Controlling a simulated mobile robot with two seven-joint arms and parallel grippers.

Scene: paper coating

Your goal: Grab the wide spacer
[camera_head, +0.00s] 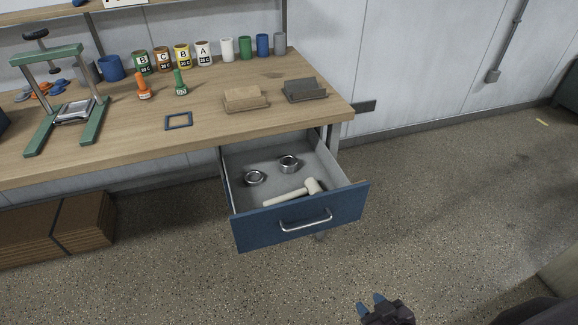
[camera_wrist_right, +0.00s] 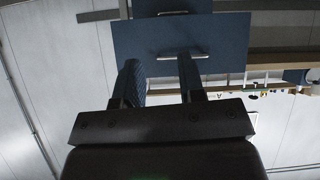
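Two metal ring-shaped spacers lie in the open drawer (camera_head: 345,200). The left ring (camera_head: 255,177) looks low and flat; the right ring (camera_head: 289,164) looks taller. I cannot tell for certain which is the wide spacer. My right gripper (camera_head: 371,304) is at the bottom of the head view, in front of the drawer and well apart from it. In the right wrist view, its two blue-tipped fingers (camera_wrist_right: 158,65) are spread with nothing between them, and the blue drawer front (camera_wrist_right: 215,40) shows beyond them. My left gripper is not in view.
A white-headed mallet (camera_head: 290,194) lies in the drawer near its front. The wooden bench (camera_head: 210,110) above carries a green press (camera_head: 60,100), cans, stamps, a blue frame (camera_head: 178,121) and two blocks. Cardboard (camera_head: 85,220) is stacked below left. The floor before the drawer is clear.

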